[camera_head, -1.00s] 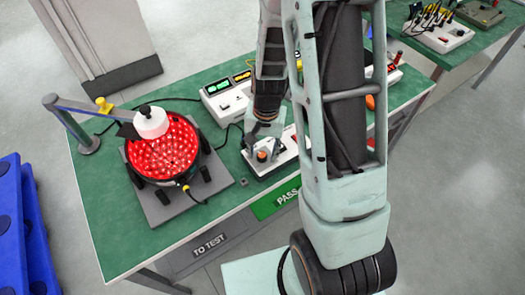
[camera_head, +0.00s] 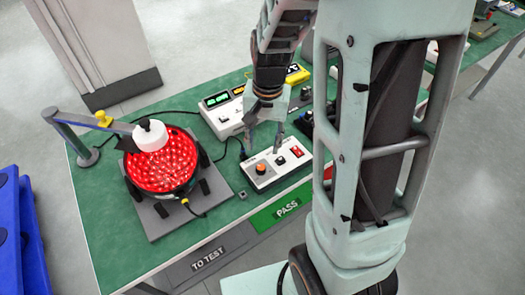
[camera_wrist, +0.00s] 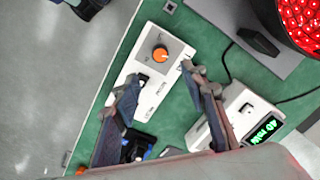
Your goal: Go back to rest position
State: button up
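My gripper (camera_head: 265,142) is open and empty, with its two fingers apart. It hangs above the white control box (camera_head: 274,168), on its back side. The box has an orange knob (camera_head: 260,169), a black knob and a red switch (camera_head: 297,151). In the wrist view the fingers of my gripper (camera_wrist: 160,78) stand apart on either side of the white control box's right edge, and the orange knob (camera_wrist: 160,54) shows beyond them.
A round fixture with a red lit disc (camera_head: 165,165) stands on a grey plate at the left of the green table (camera_head: 110,215). A white meter box (camera_head: 226,112) with green displays is behind.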

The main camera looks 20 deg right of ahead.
jog(key=shift+r, duration=0.65)
